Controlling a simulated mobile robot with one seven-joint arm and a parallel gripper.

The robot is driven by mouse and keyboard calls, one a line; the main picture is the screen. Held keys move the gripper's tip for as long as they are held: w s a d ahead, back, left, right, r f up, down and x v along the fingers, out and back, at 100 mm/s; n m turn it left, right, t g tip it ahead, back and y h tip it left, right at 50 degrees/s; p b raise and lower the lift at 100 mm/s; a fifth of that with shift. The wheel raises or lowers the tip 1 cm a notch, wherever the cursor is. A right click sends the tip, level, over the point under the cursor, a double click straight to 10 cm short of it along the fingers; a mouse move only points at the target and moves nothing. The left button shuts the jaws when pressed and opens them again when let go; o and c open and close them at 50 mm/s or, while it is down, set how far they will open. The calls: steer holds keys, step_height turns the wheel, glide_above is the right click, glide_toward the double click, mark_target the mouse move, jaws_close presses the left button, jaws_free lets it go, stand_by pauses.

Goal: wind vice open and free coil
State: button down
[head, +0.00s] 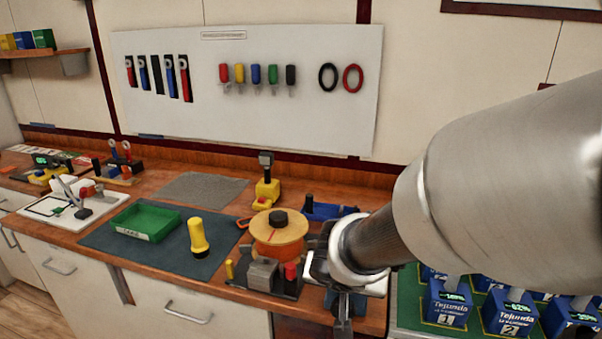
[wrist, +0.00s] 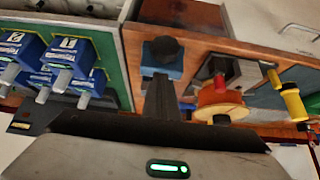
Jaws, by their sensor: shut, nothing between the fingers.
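The vice (head: 263,274) has a grey block on a dark base near the counter's front edge, with a red knob at its right end. The coil (head: 277,244), orange with a tan top and black hub, sits right behind the vice. I cannot tell how tightly the jaws hold it. In the wrist view the coil (wrist: 212,96) and the vice's red knob (wrist: 221,80) lie right of my gripper. My gripper (head: 343,322) is shut and empty, pointing down to the right of the vice, apart from it. Its fingers (wrist: 160,98) also show in the wrist view.
A blue block with a black knob (wrist: 161,66) is close beyond my fingertips. A yellow torch (head: 198,237) and a green tray (head: 147,222) lie on a dark mat left. Blue boxes (head: 446,303) stand on a green surface right. A yellow tool (head: 267,190) stands behind the coil.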

steer(key=w+d, duration=0.1)
steer(key=w, duration=0.2)
steer(key=w+d+p, duration=0.1)
steer(key=w, duration=0.3)
steer(key=w+d+p, duration=0.1)
steer(key=w, duration=0.2)
steer(key=shift+w+d, duration=0.2)
steer(key=shift+w, duration=0.05)
steer(key=shift+b+x, duration=0.4)
steer(key=shift+x, duration=0.5)
steer(key=shift+s+f+b, duration=0.1)
steer(key=shift+s+b, duration=0.15)
steer(key=shift+b, duration=0.1)
